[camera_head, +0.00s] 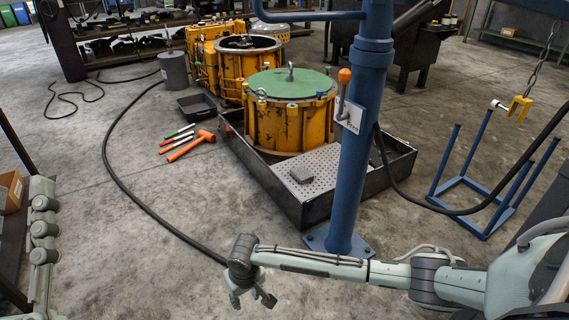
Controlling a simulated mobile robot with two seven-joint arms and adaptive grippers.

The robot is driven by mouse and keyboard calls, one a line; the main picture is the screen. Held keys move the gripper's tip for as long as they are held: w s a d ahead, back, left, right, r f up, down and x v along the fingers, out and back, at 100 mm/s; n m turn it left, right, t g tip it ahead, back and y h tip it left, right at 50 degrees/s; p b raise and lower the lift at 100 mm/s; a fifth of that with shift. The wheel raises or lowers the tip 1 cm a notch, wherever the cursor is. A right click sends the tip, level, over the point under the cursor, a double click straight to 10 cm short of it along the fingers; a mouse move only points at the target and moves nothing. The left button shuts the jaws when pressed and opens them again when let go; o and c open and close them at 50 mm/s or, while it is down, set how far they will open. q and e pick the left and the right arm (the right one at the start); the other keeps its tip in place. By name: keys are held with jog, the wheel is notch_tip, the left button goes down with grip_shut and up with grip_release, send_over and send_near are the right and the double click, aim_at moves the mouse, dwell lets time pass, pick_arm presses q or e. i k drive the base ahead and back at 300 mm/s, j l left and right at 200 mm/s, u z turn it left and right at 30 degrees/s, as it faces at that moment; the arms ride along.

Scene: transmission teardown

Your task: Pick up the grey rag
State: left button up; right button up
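A blue post (350,170) with a floor plate stands right of the rag. A yellow transmission housing (290,124) stands in the tray behind it. Hammers and tools (188,144) lie on the floor at left. A black hose (150,208) crosses the floor. A blue frame (480,190) stands at right.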

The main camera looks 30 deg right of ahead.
aim_at(300, 173)
jog(key=i+j, duration=0.1)
jog(key=i, duration=1.65)
jog(key=i+l+z, duration=0.15)
jog(key=i+z, duration=0.15)
jog(key=i, duration=0.5)
jog(key=i+j+z, duration=0.1)
jog(key=i+z, duration=0.15)
jog(key=i, duration=0.6)
jog(key=i+u, duration=0.1)
jog(key=u, duration=0.65)
jog(key=i+l+u, duration=0.1)
jog(key=u, duration=0.3)
jog(key=l+u, duration=0.1)
jog(key=u, duration=8.25)
jog(key=k+j, duration=0.05)
jog(key=j, duration=0.05)
